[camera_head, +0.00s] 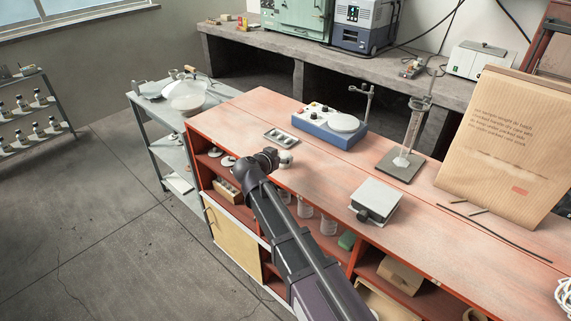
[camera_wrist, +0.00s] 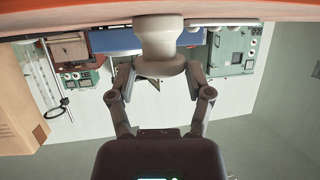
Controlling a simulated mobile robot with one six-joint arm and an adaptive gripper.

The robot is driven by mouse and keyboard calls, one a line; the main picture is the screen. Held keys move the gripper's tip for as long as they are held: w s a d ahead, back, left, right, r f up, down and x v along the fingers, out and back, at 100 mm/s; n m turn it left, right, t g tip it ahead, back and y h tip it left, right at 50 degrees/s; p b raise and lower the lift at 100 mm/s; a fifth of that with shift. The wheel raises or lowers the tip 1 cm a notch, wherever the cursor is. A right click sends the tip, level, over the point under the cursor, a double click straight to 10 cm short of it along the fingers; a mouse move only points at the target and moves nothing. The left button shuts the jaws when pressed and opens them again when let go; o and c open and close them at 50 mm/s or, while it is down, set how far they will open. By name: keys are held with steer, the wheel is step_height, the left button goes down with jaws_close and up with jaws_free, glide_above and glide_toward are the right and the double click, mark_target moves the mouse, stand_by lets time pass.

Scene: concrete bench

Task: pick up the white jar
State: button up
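The white jar (camera_head: 286,160) stands on the red-orange bench top near its edge, just right of my gripper (camera_head: 270,158) in the head view. In the wrist view, which is upside down, the white jar (camera_wrist: 160,42) stands with its base on the bench top and its wide rounded top toward me. The two fingers of my gripper (camera_wrist: 161,76) are spread, one on each side of the jar's top. The fingers look very close to the top; contact cannot be made out. Part of the jar's lower side is hidden by my gripper in the head view.
A metal tray (camera_head: 281,138) lies behind the jar. A blue stirrer (camera_head: 325,126) stands farther back, a scale (camera_head: 376,200) to the right and a stand (camera_head: 401,165) beyond it. Shelves with glassware (camera_head: 305,208) lie below the bench edge. Bench top between tray and scale is mostly clear.

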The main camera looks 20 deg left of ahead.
steer(key=shift+c, duration=1.2)
steer(key=shift+r, duration=0.2)
step_height(320, 180, up, 4)
steer(key=p, duration=0.4)
steer(key=shift+f, duration=0.15)
steer(key=s+a+p, duration=0.1)
steer(key=s+a, duration=0.1)
steer(key=s, duration=1.3)
steer(key=shift+s+a+r, duration=0.3)
steer(key=shift+s+r, duration=0.1)
steer(key=shift+r, duration=0.05)
